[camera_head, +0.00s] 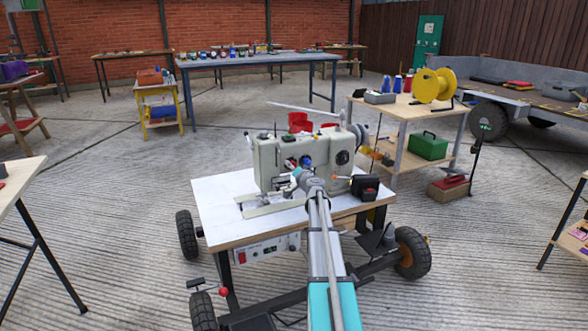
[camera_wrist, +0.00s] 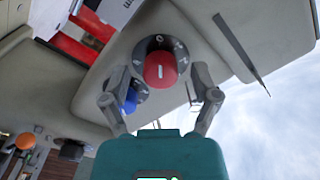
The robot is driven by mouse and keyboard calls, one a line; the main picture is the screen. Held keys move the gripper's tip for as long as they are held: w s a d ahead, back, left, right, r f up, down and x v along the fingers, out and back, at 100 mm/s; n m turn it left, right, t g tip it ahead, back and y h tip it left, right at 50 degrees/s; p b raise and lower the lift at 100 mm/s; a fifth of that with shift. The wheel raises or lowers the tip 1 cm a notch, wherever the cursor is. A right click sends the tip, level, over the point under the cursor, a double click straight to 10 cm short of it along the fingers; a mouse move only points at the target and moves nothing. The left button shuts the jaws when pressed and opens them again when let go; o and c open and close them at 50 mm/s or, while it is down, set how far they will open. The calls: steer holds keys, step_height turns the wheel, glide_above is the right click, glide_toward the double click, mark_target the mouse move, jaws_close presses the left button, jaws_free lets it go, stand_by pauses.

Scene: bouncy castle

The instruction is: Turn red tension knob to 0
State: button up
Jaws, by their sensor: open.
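The red tension knob (camera_wrist: 160,69) shows in the wrist view, on a dark round dial with pale marks, on the grey sewing machine (camera_head: 285,163). A white line runs across its face; I cannot read which number it points to. A blue knob (camera_wrist: 127,100) on its own dial sits beside it, partly behind my left finger. My gripper (camera_wrist: 161,92) is open, its fingers on either side of the red knob and just short of it, apparently not touching. In the head view my arm reaches to the machine's front, and the red knob there is mostly hidden.
The machine stands on a white-topped wheeled table (camera_head: 215,200). An orange knob (camera_wrist: 26,141) is at the lower left in the wrist view. A black box (camera_head: 365,187) sits right of my arm. A workbench with a yellow spool (camera_head: 433,85) stands behind right.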

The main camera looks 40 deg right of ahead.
steer(key=v, duration=1.2)
stand_by(0.7)
steer(key=w+a+f+n+g+y+p, duration=0.1)
steer(key=a+n+y, duration=0.2)
steer(key=a, duration=0.6)
steer(key=w+a+n+g+y+p, duration=0.15)
steer(key=a+y, duration=0.25)
steer(key=a, duration=0.5)
steer(key=s+a+f+n+g+y+p, duration=0.1)
steer(key=s+a+f+n+g+p, duration=0.2)
steer(key=a, duration=0.7)
steer(key=s+a+f+n+g+y+p, duration=0.1)
steer(key=s+a+f+n+g+y, duration=0.2)
steer(key=a, duration=0.7)
steer(key=s+a+n+g+h+p, duration=0.1)
steer(key=s+a+g+h+p, duration=0.15)
steer(key=s+a+g, duration=0.35)
steer(key=s+a+g+h+p, duration=0.2)
steer(key=s+a+g+h, duration=0.15)
steer(key=s, duration=0.55)
step_height(320, 180, up, 37)
steer(key=p, duration=3.7)
steer(key=shift+a+t+h+p, duration=0.3)
steer(key=shift+a+p, duration=0.1)
steer(key=shift+r, duration=0.1)
